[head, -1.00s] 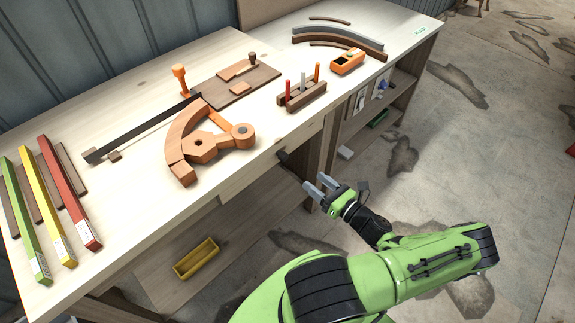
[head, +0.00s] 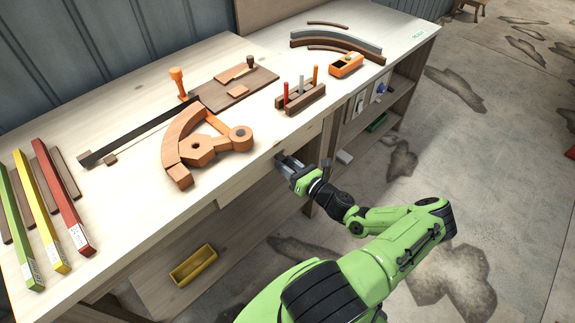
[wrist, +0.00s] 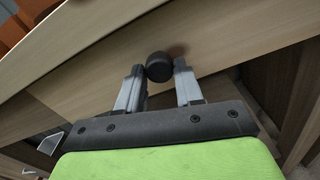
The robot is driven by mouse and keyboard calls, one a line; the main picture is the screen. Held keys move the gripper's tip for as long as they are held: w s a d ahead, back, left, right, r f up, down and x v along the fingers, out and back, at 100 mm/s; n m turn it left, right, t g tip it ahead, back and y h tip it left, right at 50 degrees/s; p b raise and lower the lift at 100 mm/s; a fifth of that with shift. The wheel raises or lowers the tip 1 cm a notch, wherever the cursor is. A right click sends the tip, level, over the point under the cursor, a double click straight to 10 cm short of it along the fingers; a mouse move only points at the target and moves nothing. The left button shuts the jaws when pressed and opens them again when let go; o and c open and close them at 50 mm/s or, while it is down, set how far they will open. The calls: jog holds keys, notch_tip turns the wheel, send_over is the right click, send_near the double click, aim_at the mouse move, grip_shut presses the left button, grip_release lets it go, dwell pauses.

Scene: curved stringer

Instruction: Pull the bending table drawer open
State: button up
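The bending table (head: 110,215) is a long pale wooden bench. Its drawer (head: 243,178) sits under the front edge of the top, and its front looks flush with the bench in the head view. A round black knob (wrist: 159,66) sticks out of the drawer front (wrist: 215,45) in the wrist view. My gripper (head: 282,160) is at the drawer front in the head view, hiding most of the knob. In the wrist view my gripper (wrist: 159,78) has its fingers apart, one on each side of the knob, with the knob between the tips. Small gaps seem to remain beside it.
On the top are a curved wooden former (head: 182,150), a peg holder (head: 300,97), an orange block (head: 346,65) and coloured bars (head: 63,208). A yellow bin (head: 193,265) rests on the lower shelf. The floor (head: 450,160) right of the bench is open.

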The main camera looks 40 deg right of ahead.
grip_shut()
jog(key=shift+s, duration=0.1)
